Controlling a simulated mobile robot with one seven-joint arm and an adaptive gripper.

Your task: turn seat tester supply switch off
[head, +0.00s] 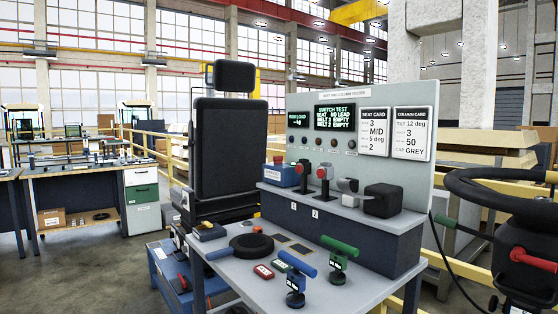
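The grey tester panel (365,93) stands upright at the back of the trolley's raised shelf. Its lit display (335,117) reads "SWITCH TEST", "SEAT NO LEAD" and two belt lines ending in "EMPTY". A smaller lit display (304,118) shows a load in kg with no number. A row of small round controls or lamps (318,141) runs below the displays. A blue box (282,177) with a small red part on top (278,160) sits at the shelf's left end. I cannot tell which part is the supply switch or its position. My gripper is not in view.
The trolley top (245,277) holds a black ring (251,246), blue-handled (295,265) and green-handled (339,246) tools and small tags. A black seat (222,150) stands behind left. A steering wheel (505,195) is at right. Open floor (95,270) lies left.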

